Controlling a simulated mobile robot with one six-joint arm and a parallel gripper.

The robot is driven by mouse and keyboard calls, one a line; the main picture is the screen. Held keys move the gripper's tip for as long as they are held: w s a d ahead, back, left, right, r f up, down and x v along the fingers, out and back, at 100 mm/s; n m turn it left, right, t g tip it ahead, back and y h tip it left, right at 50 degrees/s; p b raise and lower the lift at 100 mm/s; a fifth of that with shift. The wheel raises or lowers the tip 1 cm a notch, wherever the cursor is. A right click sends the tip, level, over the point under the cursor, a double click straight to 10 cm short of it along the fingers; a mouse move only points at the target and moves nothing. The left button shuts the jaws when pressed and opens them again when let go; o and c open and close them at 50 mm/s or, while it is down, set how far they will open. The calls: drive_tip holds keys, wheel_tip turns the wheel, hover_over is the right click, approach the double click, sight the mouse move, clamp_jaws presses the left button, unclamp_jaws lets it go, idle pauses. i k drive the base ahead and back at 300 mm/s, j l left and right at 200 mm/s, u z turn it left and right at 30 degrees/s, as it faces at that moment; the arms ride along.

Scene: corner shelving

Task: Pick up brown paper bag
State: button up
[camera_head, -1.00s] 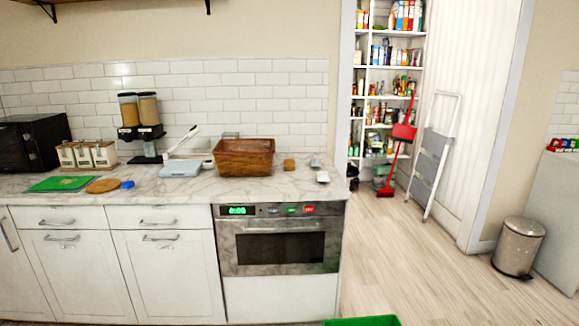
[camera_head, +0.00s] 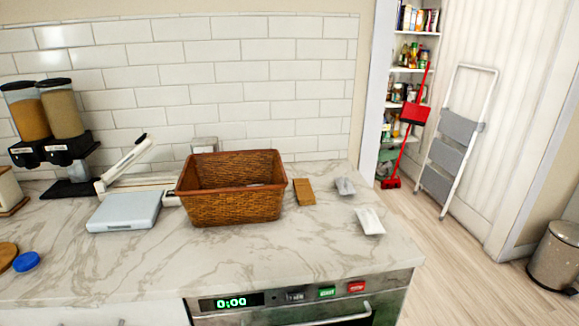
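A small brown item (camera_head: 304,192), flat and upright-edged, lies on the marble counter just right of the wicker basket; it may be the brown paper bag, but I cannot tell for sure. The brown wicker basket (camera_head: 232,207) stands on the counter, and something pale shows low inside it, mostly hidden by the front wall. My gripper is not in view.
Two small pale packets (camera_head: 370,221) (camera_head: 345,186) lie right of the brown item. A grey scale (camera_head: 125,211), a white-handled device (camera_head: 135,168) and a cereal dispenser (camera_head: 50,125) stand left. The counter's (camera_head: 290,250) front strip is clear. A stepladder (camera_head: 455,140) leans at right.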

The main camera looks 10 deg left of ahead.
sight(303, 189)
drive_tip(key=i+j, duration=0.95)
drive_tip(key=i+l+z, duration=0.05)
